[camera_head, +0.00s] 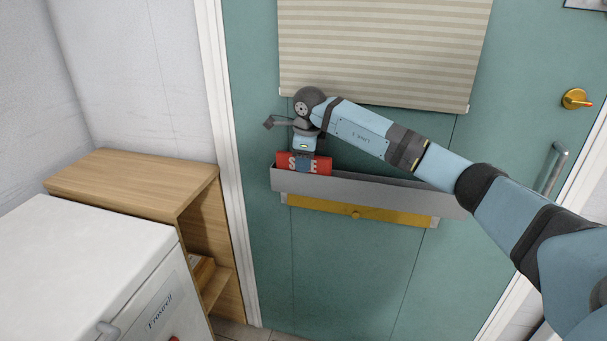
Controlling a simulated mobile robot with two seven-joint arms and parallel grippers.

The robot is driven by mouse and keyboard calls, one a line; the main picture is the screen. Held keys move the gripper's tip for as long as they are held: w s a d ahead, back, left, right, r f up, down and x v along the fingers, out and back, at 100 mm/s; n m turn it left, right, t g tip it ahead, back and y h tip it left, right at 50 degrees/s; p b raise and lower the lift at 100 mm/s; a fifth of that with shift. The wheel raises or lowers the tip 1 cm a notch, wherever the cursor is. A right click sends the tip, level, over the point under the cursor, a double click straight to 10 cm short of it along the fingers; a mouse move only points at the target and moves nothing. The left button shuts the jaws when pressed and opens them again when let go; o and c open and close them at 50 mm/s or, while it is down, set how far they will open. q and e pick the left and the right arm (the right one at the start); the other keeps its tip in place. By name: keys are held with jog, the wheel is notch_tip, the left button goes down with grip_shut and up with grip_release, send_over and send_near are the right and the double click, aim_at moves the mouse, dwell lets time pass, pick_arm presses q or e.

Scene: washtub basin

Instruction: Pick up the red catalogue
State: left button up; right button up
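The red catalogue (322,166) with white lettering stands upright in the left end of a grey holder (380,191) on the green door. Its lower part is hidden behind the holder's front wall. My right gripper (303,163) points down at the catalogue from above and covers the middle of its lettering. The gap between its fingers does not show clearly, so I cannot tell whether they grip the catalogue. My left gripper is not in view.
A yellow mail slot (358,212) is below the holder, and a striped blind (385,50) hangs above. A wooden shelf unit (130,183) and a white appliance (85,270) stand at left. A brass knob (575,98) and a door handle (553,168) are at right.

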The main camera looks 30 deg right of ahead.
grip_shut()
jog(key=shift+r, duration=0.15)
